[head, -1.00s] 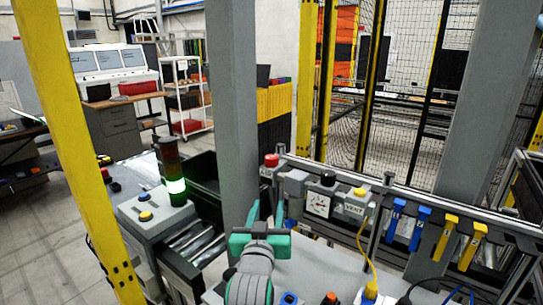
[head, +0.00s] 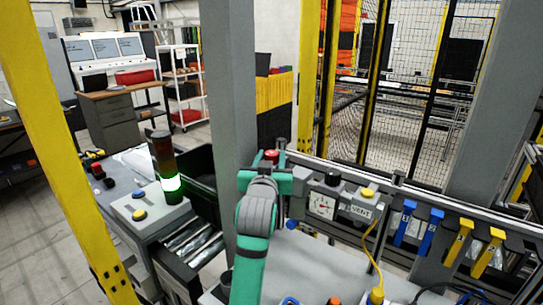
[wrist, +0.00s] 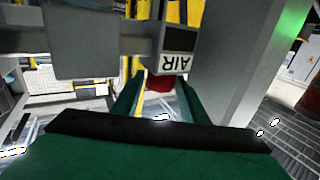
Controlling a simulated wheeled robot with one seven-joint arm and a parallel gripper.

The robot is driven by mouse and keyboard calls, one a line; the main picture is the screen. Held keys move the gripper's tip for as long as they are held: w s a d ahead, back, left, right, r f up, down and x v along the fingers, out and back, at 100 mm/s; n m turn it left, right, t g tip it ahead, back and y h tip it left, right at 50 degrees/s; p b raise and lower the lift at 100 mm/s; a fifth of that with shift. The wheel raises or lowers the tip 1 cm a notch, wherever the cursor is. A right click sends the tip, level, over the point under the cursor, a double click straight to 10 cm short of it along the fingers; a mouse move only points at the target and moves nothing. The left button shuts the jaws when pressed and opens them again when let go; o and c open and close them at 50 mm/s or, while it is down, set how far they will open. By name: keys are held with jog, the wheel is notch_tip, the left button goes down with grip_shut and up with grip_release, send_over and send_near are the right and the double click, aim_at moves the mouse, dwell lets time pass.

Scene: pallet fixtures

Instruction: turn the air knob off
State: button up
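The red air knob (head: 271,155) sits on top of the fixture rail, just beyond my gripper (head: 268,168) in the head view. In the wrist view the red knob (wrist: 160,83) shows between my two green fingers, below the upside-down AIR label (wrist: 174,63). My gripper (wrist: 160,92) is open, with one finger on each side of the knob. I cannot tell whether either finger touches it. My wrist hides the knob's housing in the head view.
To the right on the rail are a pressure gauge (head: 323,206), a black knob (head: 332,179) and a yellow button (head: 368,192) above a VENT label. A grey post (head: 230,90) stands close on the left. A lit green stack light (head: 171,183) stands farther left.

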jog(key=shift+w+d, duration=0.1)
jog(key=shift+w, duration=0.75)
jog(key=c, duration=0.8)
jog(key=shift+a+m+h, duration=0.2)
jog(key=shift+m+h, duration=0.2)
jog(key=shift+h, duration=0.2)
jog(key=m+h, duration=0.1)
jog(key=h, duration=0.1)
jog(key=shift+m+g+h, duration=1.6)
jog(key=shift+m+h, duration=0.3)
jog(key=shift+h, duration=0.7)
jog(key=shift+d, duration=0.1)
